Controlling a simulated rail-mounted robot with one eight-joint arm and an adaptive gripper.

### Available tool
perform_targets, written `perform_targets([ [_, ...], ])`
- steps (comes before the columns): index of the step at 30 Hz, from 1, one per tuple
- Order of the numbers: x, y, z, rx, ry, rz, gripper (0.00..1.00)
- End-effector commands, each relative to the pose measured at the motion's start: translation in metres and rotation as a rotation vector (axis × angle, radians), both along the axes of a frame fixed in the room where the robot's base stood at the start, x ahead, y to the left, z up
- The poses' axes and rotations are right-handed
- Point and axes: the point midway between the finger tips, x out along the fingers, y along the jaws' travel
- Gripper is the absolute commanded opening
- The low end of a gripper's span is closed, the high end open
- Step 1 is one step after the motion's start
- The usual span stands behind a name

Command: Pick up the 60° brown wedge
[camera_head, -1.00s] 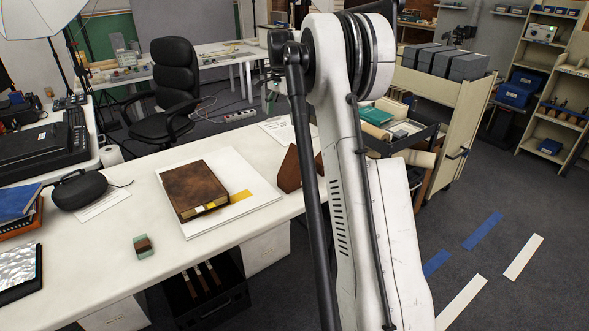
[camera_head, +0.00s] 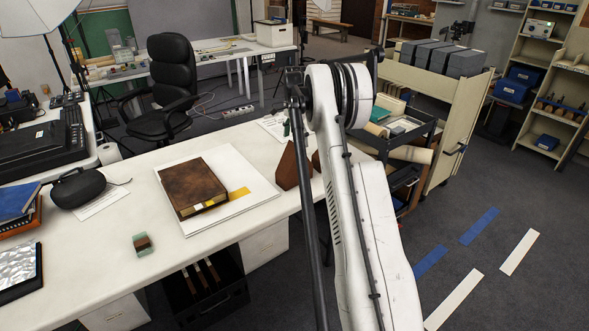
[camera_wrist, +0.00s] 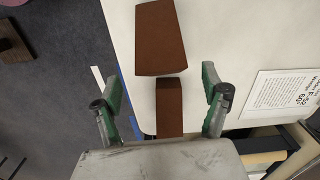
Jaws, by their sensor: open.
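Two brown wedges stand at the far right end of the white table. In the head view, one wedge (camera_head: 292,165) shows a pointed top, and the other (camera_head: 316,160) is mostly hidden behind my arm. In the wrist view, a larger brown block face (camera_wrist: 160,38) lies beyond the fingertips, and a narrower brown one (camera_wrist: 169,104) lies between the fingers. I cannot tell which is the 60° wedge. My gripper (camera_wrist: 162,88) is open above them, with green-padded fingers on either side and nothing held.
A printed sheet (camera_wrist: 281,93) lies right of the wedges in the wrist view. A brown book (camera_head: 200,187) lies on a white board (camera_head: 262,197) left of them. A cart (camera_head: 455,128) with trays stands past the table's right end.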

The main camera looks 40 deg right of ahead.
Motion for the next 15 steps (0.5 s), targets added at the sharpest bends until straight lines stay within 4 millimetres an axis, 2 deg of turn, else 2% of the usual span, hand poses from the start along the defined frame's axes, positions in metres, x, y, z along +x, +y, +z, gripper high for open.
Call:
perform_targets([
  [8,0.001,0.001,-0.014,0.0,0.0,0.0,0.78],
  [15,0.002,0.003,-0.047,0.0,0.0,0.0,0.78],
])
